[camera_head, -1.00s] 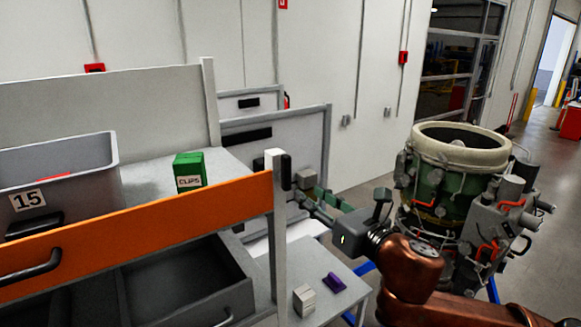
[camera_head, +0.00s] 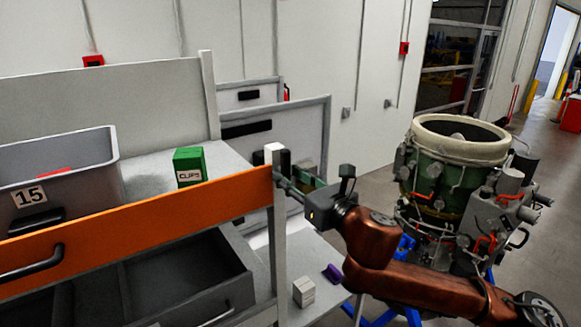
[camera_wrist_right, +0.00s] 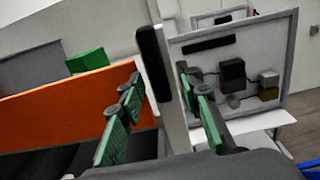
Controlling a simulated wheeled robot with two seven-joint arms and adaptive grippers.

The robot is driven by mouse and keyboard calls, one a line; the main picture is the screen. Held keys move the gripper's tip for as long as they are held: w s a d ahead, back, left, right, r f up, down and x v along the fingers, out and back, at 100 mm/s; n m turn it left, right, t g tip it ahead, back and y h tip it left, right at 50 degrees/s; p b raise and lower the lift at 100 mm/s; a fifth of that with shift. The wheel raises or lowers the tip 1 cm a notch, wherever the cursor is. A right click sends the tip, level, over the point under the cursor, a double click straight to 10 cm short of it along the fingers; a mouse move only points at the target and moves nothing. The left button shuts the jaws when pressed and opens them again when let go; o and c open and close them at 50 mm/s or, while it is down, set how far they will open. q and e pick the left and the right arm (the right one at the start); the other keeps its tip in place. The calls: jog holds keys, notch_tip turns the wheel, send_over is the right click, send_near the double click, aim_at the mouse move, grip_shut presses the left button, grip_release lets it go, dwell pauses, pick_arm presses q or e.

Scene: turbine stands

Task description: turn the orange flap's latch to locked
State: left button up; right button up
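The orange flap (camera_head: 140,226) stands raised along the front of the shelf. Its latch (camera_head: 285,161) is a black bar on the pale post at the flap's right end. In the right wrist view the latch (camera_wrist_right: 153,62) is upright with a slight tilt. My right gripper (camera_head: 287,180) is at the post just below the latch, partly hidden by it. In the wrist view its green-padded fingers (camera_wrist_right: 159,84) are spread, with the post and the latch's lower end between them. Contact cannot be made out. My left gripper is not in view.
A grey bin marked 15 (camera_head: 68,171) and a green clips box (camera_head: 188,167) stand on the shelf behind the flap. A dark drawer (camera_head: 185,285) lies below. A white block (camera_head: 303,291) and purple piece (camera_head: 332,273) sit on a low surface. A turbine (camera_head: 455,165) stands right.

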dwell(0.4)
jog(key=shift+c, duration=0.7)
grip_shut()
